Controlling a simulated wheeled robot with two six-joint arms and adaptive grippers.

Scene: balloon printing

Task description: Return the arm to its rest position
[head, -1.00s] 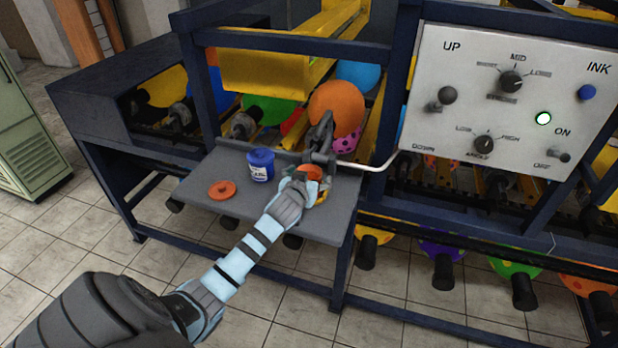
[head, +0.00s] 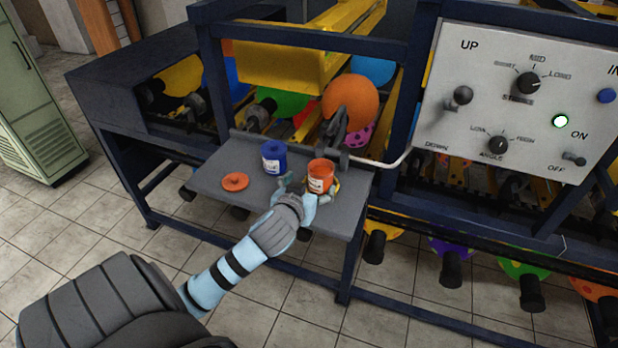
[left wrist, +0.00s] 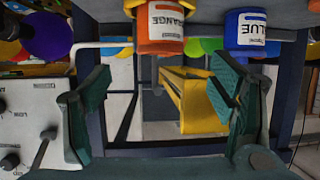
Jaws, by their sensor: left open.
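My left gripper (head: 308,192) is at the front edge of the small grey shelf (head: 215,181). Its fingers stand wide apart with nothing held; the left wrist view also shows the open gripper (left wrist: 158,112). An orange ink jar (head: 321,177) stands upright on the shelf just beyond the fingers; its label shows in the left wrist view (left wrist: 165,22). A blue ink jar (head: 274,158) stands to its left, also seen in the left wrist view (left wrist: 243,30). My right gripper is out of view.
An orange lid (head: 235,182) lies flat at the shelf's left. A dark clamp (head: 336,128) and an orange balloon (head: 350,101) are behind the jars. A control panel (head: 518,110) with a lit green lamp is at right. The tiled floor in front is clear.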

